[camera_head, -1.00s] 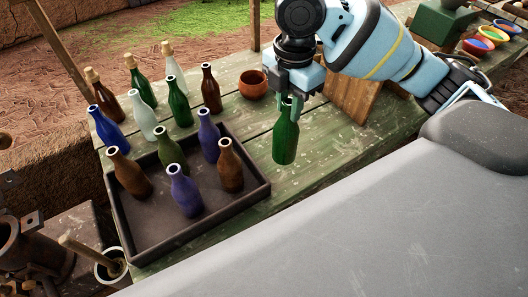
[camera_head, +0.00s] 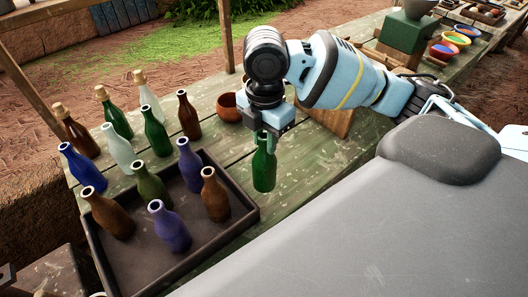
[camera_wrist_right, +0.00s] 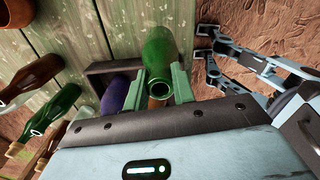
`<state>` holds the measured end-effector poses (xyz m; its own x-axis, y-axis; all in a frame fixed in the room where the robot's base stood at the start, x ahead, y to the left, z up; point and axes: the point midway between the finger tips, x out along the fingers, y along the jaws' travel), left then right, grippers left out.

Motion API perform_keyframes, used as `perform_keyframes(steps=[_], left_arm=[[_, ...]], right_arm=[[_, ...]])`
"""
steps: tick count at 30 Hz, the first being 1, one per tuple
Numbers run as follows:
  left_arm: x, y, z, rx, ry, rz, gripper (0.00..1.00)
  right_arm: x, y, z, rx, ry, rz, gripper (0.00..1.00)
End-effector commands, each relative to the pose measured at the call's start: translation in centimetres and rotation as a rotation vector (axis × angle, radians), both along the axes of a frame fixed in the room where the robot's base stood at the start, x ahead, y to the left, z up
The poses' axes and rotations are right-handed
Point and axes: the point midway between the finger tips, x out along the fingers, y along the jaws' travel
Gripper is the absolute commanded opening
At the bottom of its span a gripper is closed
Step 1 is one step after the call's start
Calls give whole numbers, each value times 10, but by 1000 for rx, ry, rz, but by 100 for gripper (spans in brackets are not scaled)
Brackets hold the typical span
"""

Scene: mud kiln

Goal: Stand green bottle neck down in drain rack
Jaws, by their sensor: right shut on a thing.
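The green bottle (camera_head: 264,168) is upright, neck up, at the right end of the dark tray. My right gripper (camera_head: 267,137) is above it, shut on its neck. In the right wrist view, the bottle (camera_wrist_right: 160,55) shows its open mouth towards the camera between the green fingers (camera_wrist_right: 162,85). I cannot tell whether its base touches the table. A slanted wooden piece behind my right gripper, perhaps the drain rack (camera_head: 338,124), is partly hidden by the arm.
The dark tray (camera_head: 237,222) holds several brown, purple and green bottles. More bottles, some corked, stand behind it on the green plank table (camera_head: 312,165). A clay bowl (camera_head: 228,107) is near my right gripper. Coloured bowls (camera_head: 445,50) and a green block (camera_head: 408,32) stand far right.

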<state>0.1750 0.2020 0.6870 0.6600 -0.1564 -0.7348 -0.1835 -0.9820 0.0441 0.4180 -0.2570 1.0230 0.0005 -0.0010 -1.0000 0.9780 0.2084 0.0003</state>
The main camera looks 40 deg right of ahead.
Motion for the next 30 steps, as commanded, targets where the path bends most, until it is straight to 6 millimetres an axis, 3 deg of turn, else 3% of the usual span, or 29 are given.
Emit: perform_keyframes(steps=[12,24,25,30], left_arm=[[-7,-2,-9,-5,21,6,36],[-4,-2,-6,-5,13,4,36],[-4,-2,-6,-5,13,4,36],[-4,-1,-7,-3,14,2,36]], right_arm=[[0,0,-49,0,0,-1,0],[0,0,-51,-1,-2,-1,0],[0,0,-51,-1,-2,-1,28],[0,0,-52,-1,-1,-1,47]])
